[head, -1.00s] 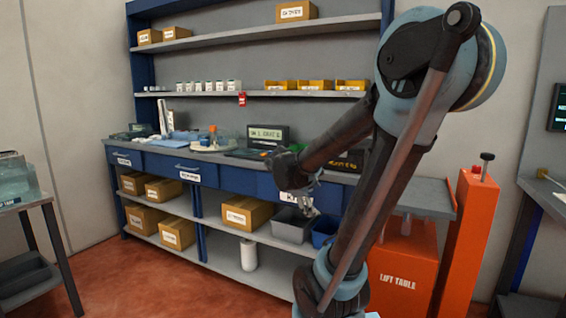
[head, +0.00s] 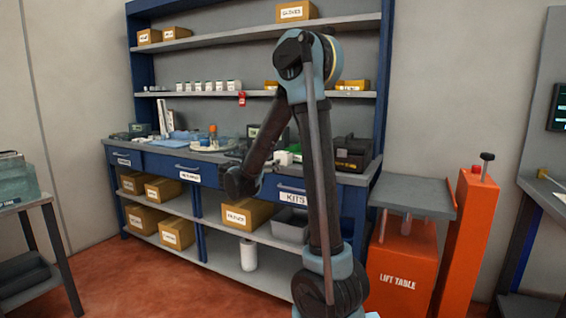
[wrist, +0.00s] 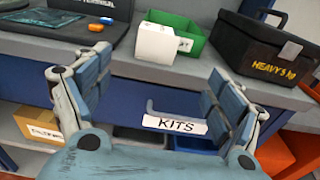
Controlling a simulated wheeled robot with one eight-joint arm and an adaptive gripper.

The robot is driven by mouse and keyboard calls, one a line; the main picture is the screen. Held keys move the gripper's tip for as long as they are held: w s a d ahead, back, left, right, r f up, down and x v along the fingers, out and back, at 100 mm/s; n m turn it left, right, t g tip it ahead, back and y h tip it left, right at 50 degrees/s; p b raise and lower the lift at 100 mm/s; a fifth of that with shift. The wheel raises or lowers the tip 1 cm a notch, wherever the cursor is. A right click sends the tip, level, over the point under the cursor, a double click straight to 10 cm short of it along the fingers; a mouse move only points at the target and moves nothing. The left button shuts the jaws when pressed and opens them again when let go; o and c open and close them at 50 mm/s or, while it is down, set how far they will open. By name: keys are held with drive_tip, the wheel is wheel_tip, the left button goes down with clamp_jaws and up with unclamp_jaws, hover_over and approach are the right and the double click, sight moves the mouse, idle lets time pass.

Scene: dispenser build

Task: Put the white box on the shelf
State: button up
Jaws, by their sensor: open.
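The white box (wrist: 156,43) stands on the workbench near its front edge, against a green bin, in the wrist view. In the head view it is a small white shape (head: 284,158) just right of my forearm. My gripper (wrist: 158,78) is open and empty, with its fingers spread in front of the bench edge and the box beyond them. In the head view my wrist hides the fingers. The shelf (head: 205,94) above the bench holds a row of several small white boxes at its left and yellow bins at its right.
A black toolbox (wrist: 262,50) stands right of the green bin (wrist: 188,38). A dark case (wrist: 75,32) lies to the left. The KITS drawer (wrist: 175,124) has a protruding handle. An orange lift table (head: 402,275) stands at right.

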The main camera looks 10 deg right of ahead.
sight(281, 157)
drive_tip(key=x, duration=1.2)
drive_tip(key=shift+w, duration=0.1)
drive_tip(key=shift+f+x, duration=0.1)
drive_tip(key=shift+x, duration=1.2)
drive_tip(key=shift+f+x, duration=0.15)
drive_tip(key=shift+x, duration=1.1)
drive_tip(key=shift+w+a, duration=0.1)
drive_tip(key=shift+a, duration=0.05)
drive_tip(key=shift+c, duration=0.2)
drive_tip(key=c, duration=1.3)
drive_tip(key=shift+r, duration=0.15)
drive_tip(key=shift+c, duration=0.2)
